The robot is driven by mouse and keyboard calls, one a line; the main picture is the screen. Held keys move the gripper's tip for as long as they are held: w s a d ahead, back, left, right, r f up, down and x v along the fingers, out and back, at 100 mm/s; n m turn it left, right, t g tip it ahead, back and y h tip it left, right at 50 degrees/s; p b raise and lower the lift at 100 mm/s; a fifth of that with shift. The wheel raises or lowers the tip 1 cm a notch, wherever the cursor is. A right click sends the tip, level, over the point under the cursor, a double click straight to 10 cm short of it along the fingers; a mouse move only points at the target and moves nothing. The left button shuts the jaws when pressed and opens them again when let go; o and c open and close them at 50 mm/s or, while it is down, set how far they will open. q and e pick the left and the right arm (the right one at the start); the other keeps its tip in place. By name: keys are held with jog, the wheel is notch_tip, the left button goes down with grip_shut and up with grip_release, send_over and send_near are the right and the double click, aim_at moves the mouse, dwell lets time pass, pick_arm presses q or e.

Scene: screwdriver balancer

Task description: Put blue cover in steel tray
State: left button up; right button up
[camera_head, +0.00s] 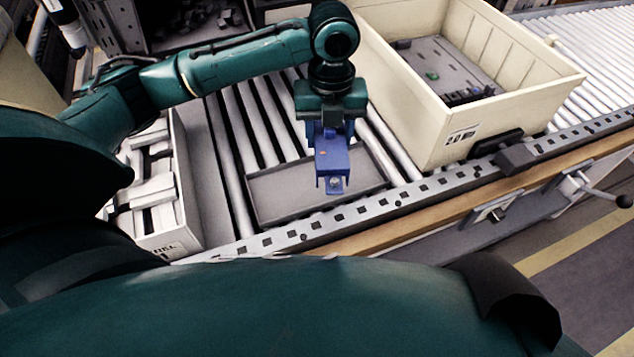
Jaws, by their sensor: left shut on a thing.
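The blue cover (332,160) is a small blue bracket-like part. My left gripper (329,128) points down and is shut on it. It holds the cover over the steel tray (270,203), a shallow grey tray lying on the roller conveyor. The cover overlaps the tray in this view; I cannot tell how high above the tray floor it is. The bare tray floor shows on both sides of the cover. My right gripper is not in view.
A large cream bin (428,115) with a dark board inside stands right of the tray. A white box (160,220) with light parts stands to the left. A perforated metal rail (350,213) runs along the conveyor's front edge. Bare rollers (255,125) lie behind the tray.

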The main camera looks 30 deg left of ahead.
pick_arm(q)
jog(key=m, duration=0.3)
jog(key=w+m, duration=0.1)
jog(key=shift+f+m, duration=0.35)
jog(key=shift+m, duration=0.05)
jog(key=m, duration=0.5)
jog(key=shift+w+f+b, duration=0.3)
jog(key=shift+w, duration=0.05)
notch_tip(320, 180, down, 10)
jog(key=o, duration=1)
jog(key=shift+a+f, duration=0.1)
jog(key=shift+f, duration=0.05)
notch_tip(320, 180, up, 12)
jog(key=shift+r, duration=0.2)
